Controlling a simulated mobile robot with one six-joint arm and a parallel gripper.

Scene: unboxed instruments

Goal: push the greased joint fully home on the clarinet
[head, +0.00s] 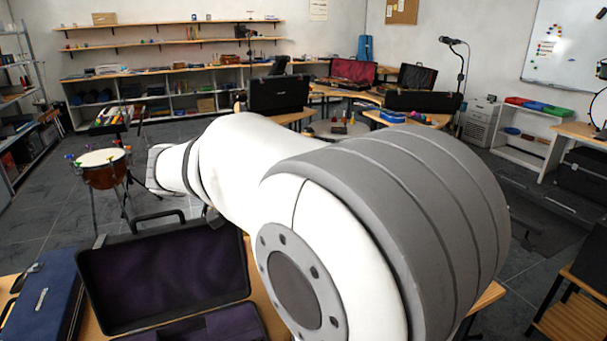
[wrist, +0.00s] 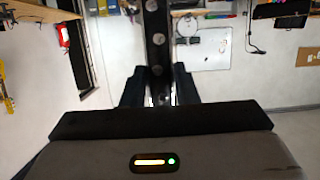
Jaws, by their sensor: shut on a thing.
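In the wrist view my gripper (wrist: 158,92) is shut on a long black piece with pale round spots along it, which looks like a clarinet joint (wrist: 157,45). The piece runs straight out from between the two dark fingers to the top edge of the picture, and its far end is out of frame. I cannot tell whether another joint is fitted to it, and no grease shows. In the head view my own arm covers the middle, and neither my gripper nor the clarinet can be seen.
In the head view an open case (head: 165,275) with dark purple lining lies on the near table, with a blue case (head: 45,300) left of it. A drum (head: 103,168) stands on the floor at left. Open dark cases (head: 278,95) sit on tables farther back.

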